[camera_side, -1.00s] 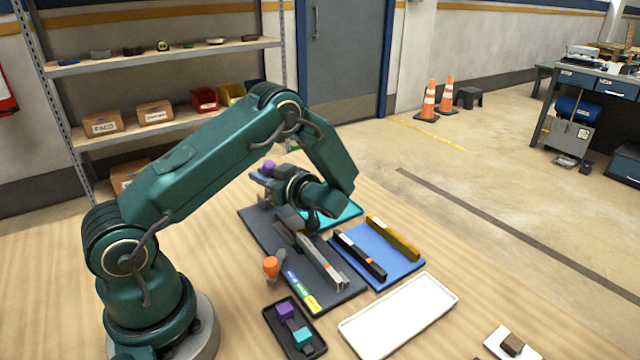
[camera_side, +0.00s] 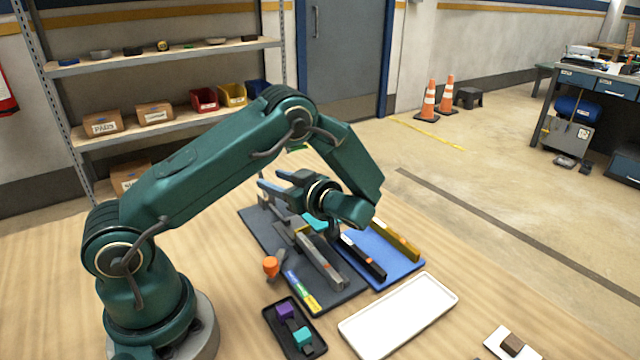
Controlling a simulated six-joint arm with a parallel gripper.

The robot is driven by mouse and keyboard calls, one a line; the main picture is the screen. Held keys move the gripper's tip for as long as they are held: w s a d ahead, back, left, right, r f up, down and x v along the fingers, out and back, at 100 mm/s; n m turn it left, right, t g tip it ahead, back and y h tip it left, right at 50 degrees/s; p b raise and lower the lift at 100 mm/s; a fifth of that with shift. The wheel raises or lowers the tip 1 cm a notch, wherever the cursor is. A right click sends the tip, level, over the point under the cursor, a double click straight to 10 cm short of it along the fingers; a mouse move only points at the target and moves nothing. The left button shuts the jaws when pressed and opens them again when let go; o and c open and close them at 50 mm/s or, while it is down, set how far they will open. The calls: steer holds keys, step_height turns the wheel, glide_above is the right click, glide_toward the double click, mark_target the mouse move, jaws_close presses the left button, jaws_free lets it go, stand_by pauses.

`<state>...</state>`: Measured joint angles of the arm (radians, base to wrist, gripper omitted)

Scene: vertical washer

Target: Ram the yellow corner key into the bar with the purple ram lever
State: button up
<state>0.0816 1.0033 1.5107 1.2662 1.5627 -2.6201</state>
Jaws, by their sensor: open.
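My gripper (camera_side: 270,180) is open, its fingers pointing left above the far end of the dark grey fixture plate (camera_side: 345,294). No purple ram lever shows now; the gripper may cover its purple knob. A grey bar (camera_side: 321,262) with an orange mark lies in the fixture on this plate. I cannot make out a yellow corner key; the gripper and arm hide part of the far fixture. An orange-knobbed lever (camera_side: 271,266) stands at the plate's left edge, apart from the gripper.
A black tray (camera_side: 273,308) holds purple and teal blocks. A blue mat (camera_side: 407,271) carries a black bar (camera_side: 363,258) and a gold bar (camera_side: 397,240). A white tray (camera_side: 398,315) is empty. A strip with blue, green and yellow bands (camera_side: 301,291) lies on the plate. The table's left front is clear.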

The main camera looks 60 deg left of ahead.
steer(key=shift+v, duration=1.25)
